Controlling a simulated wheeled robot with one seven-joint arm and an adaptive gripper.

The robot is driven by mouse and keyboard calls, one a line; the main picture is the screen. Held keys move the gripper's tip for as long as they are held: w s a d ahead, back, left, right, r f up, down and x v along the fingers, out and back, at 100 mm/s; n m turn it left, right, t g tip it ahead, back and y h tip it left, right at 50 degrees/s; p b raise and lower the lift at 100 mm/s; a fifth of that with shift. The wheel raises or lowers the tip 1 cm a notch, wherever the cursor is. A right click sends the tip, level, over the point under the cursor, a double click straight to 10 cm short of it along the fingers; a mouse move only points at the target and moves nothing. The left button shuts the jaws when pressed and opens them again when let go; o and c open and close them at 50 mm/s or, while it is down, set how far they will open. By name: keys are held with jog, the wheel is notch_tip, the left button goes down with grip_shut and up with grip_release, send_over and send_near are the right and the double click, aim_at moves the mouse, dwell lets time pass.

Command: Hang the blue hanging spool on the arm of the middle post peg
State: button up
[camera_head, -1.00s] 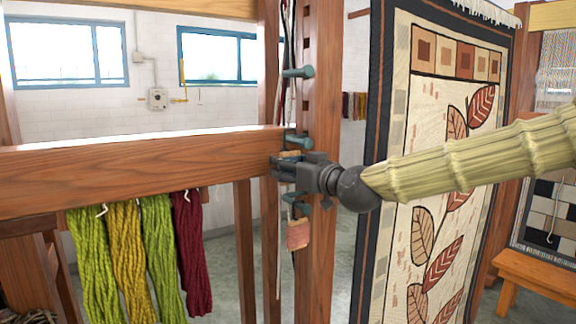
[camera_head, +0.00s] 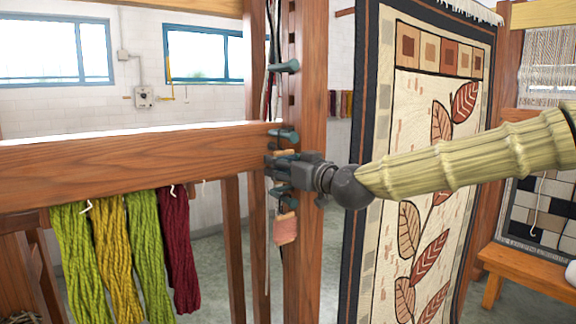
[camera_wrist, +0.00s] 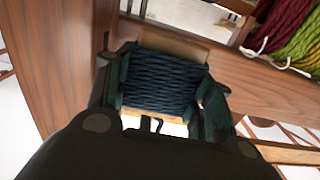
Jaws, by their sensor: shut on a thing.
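The blue hanging spool shows in the wrist view (camera_wrist: 165,85) as dark blue yarn between pale wooden ends. My gripper (camera_head: 274,172) is shut on it, with a finger at each side. In the head view my gripper mostly hides the spool; only a wooden end (camera_head: 285,153) shows. Three teal pegs stand on the upright wooden post (camera_head: 307,100): an upper one (camera_head: 286,66), the middle post peg (camera_head: 284,135) and a lower one (camera_head: 285,199). The spool is close under the middle peg; I cannot tell whether they touch.
A pink spool (camera_head: 286,229) hangs below the lower peg. A thick wooden beam (camera_head: 130,160) meets the post from the left, with green, yellow and dark red skeins (camera_head: 177,245) hanging below it. A patterned rug (camera_head: 425,130) hangs to the right, behind my arm.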

jog(key=o, duration=1.1)
jog(key=shift+s+d, duration=0.1)
jog(key=v, duration=1.2)
notch_tip(320, 180, down, 24)
jog(key=m+g+h, duration=0.3)
jog(key=s+d+f+m+g+h, duration=0.15)
jog(key=s+f, duration=0.25)
jog(key=f, duration=0.7)
jog(key=s+f+g+h, duration=0.1)
jog(key=s+f+g, duration=0.15)
jog(key=f, duration=0.85)
jog(key=s+d+f+m+g+h, duration=0.1)
jog(key=s+d+f+g, duration=0.15)
jog(key=s+f, duration=0.6)
jog(key=s+d+f+m+g+h, duration=0.1)
jog(key=s+d+f, duration=0.2)
jog(key=s+f, duration=0.55)
jog(key=s+d+f+g+h, duration=0.1)
jog(key=s+d+f, duration=0.2)
jog(key=s, duration=0.3)
jog(key=s+d+f+m+g+h+b, duration=0.1)
jog(key=s+d+f, duration=0.2)
jog(key=s+f, duration=0.2)
jog(key=s+d+f+g+h, duration=0.1)
jog(key=s+d+f, duration=0.2)
jog(key=s, duration=0.4)
jog(key=shift+s+d+f+g, duration=0.25)
jog(key=shift+s+f+g, duration=0.1)
jog(key=shift+f, duration=0.3)
